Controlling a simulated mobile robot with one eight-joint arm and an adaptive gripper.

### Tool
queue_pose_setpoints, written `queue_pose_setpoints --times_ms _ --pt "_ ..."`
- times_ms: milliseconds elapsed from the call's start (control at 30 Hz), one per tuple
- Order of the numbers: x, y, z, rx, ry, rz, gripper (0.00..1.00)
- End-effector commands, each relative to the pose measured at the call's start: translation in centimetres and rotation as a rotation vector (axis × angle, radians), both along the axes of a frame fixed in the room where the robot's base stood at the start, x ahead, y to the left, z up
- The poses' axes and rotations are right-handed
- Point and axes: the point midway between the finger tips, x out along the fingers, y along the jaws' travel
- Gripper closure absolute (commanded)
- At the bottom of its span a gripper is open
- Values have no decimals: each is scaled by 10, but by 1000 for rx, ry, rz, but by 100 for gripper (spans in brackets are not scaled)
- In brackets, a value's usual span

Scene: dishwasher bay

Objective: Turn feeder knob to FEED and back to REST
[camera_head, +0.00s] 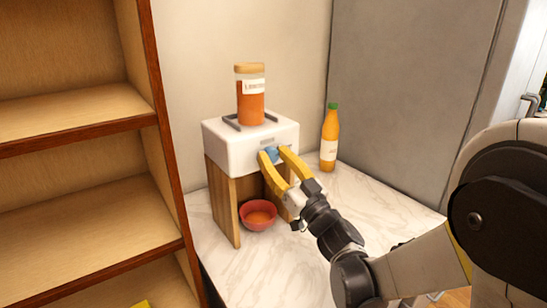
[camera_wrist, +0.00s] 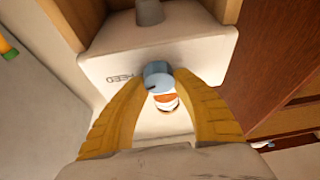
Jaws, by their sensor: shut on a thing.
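The feeder (camera_head: 222,136) is a white box on wooden legs, with an orange-filled jar (camera_head: 251,101) on top. Its blue knob (camera_head: 270,154) is on the front face. In the wrist view the blue knob (camera_wrist: 157,75) sits between my yellow fingertips, next to the lettering FEED (camera_wrist: 122,79), which appears upside down. My gripper (camera_head: 272,155) is shut on the knob. The fingers partly cover the knob in the head view. A red bowl (camera_head: 258,215) with orange contents stands under the feeder.
An orange bottle with a green cap (camera_head: 329,140) stands right of the feeder, near the grey wall. Wooden shelves (camera_head: 75,133) rise at the left. The marble counter (camera_head: 365,205) is clear to the right of my gripper.

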Motion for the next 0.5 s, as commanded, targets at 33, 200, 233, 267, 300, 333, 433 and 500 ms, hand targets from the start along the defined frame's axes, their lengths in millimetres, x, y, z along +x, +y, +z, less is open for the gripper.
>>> queue_pose_setpoints --times_ms 33,200,233,267,300,333,433,500 --pt "1 -1 0 -34 -23 -2 97" --pt "1 0 0 -170 -115 -2 97" --pt "1 0 0 -192 -130 -2 97" --pt "0 0 1 -217 -147 -1 97" --pt "1 0 1 -247 -167 -1 97" --pt "1 0 1 -272 -184 -2 97" --pt "0 1 1 -349 -236 -1 97" --pt "0 1 1 -405 -274 -1 97"
